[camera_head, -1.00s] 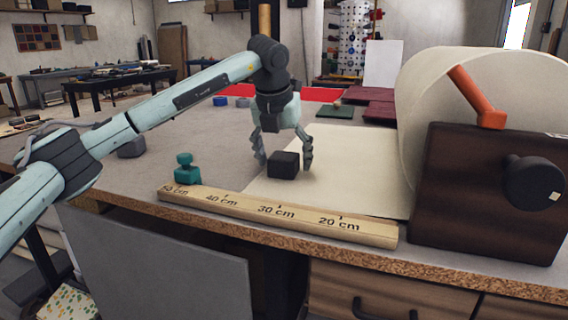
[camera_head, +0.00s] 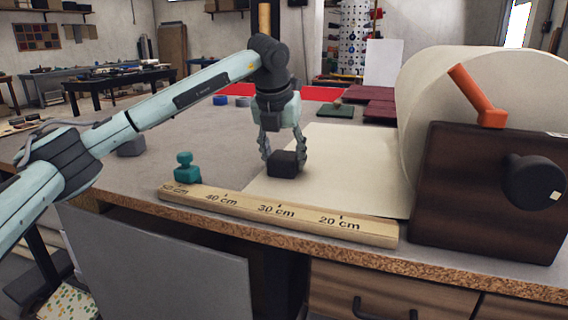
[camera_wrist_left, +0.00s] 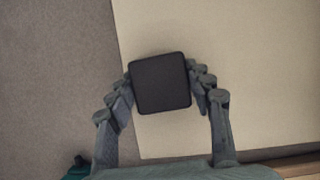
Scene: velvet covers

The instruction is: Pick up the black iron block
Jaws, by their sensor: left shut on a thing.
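The black iron block (camera_head: 284,165) is a small dark cube at the left edge of the cream paper sheet on the workbench. My left gripper (camera_head: 284,158) comes down over it from above, with a finger on each side, shut on the block. In the left wrist view the block (camera_wrist_left: 160,83) sits between the two fingertips of the left gripper (camera_wrist_left: 160,80), which touch its sides. The block appears to rest on the surface; I cannot tell any gap beneath it. My right gripper is not in view.
A wooden ruler (camera_head: 275,216) lies along the bench's front edge. A teal knobbed piece (camera_head: 187,170) stands at its left end. A large paper roll on a dark wooden stand (camera_head: 480,200) with an orange handle (camera_head: 478,98) blocks the right. Dark red covers (camera_head: 368,94) lie behind.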

